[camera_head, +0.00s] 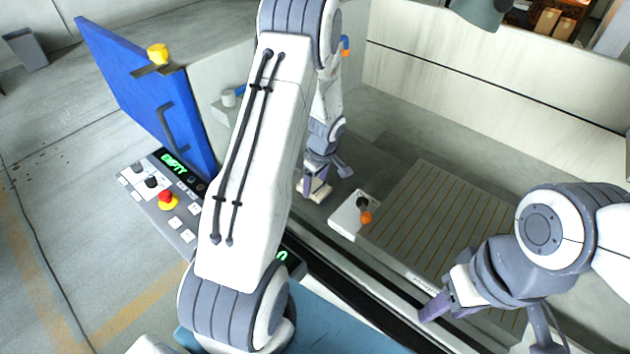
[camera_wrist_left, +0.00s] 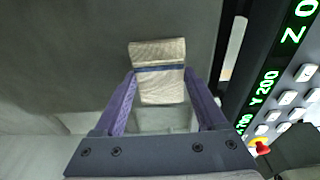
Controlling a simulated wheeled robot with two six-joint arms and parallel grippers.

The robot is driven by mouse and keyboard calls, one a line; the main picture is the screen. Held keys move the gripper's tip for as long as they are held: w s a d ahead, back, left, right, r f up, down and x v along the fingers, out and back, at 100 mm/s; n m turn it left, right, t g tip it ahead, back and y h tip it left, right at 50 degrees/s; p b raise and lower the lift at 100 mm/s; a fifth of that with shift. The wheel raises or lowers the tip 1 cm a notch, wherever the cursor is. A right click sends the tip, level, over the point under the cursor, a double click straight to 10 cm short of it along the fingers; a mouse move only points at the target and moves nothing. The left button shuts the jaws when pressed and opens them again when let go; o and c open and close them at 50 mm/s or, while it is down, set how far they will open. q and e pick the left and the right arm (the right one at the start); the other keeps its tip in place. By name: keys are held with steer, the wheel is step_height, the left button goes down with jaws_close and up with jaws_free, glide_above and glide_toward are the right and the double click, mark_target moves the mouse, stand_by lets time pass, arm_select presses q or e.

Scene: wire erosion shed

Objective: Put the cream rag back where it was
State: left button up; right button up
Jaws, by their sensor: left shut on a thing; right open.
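The cream rag (camera_wrist_left: 158,85) is folded, with a dark blue stripe across it, and sits between the purple fingers of my left gripper (camera_wrist_left: 160,80) in the left wrist view. The fingers are shut on its two sides. In the head view my left gripper (camera_head: 326,181) is down inside the grey tank, to the left of the slatted bed, with a small pale part of the rag (camera_head: 318,191) showing at its fingers. My right gripper (camera_head: 450,311) is open and empty over the front edge of the slatted bed.
The slatted bed (camera_head: 425,215) is bare. A white block (camera_head: 345,215) with a black and an orange knob stands at its left. A control panel (camera_head: 150,183) with a red button and an open blue door (camera_head: 135,75) stand left of my left arm.

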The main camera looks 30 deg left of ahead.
mark_target(320, 189)
arm_select(q)
steer(key=shift+f, duration=0.2)
steer(key=o, duration=1.2)
steer(key=shift+r, duration=0.1)
steer(key=shift+o, duration=0.2)
steer(key=shift+r, duration=0.15)
step_height(320, 189, up, 12)
steer(key=d+b, duration=0.2)
steer(key=s+d+r+m, duration=0.2)
steer(key=d+r+m, duration=0.15)
steer(key=d, duration=0.45)
steer(key=s+d+r+m+h, duration=0.2)
steer(key=s+d+r+m, duration=0.1)
steer(key=s+d+m, duration=1)
steer(key=s+m, duration=0.2)
steer(key=s, duration=0.1)
steer(key=s+d+m, duration=0.4)
steer(key=s+m, duration=0.1)
steer(key=s, duration=0.2)
steer(key=shift+s+d+r+h, duration=0.25)
steer(key=shift+s+r+h, duration=0.05)
steer(key=shift+r+h, duration=0.1)
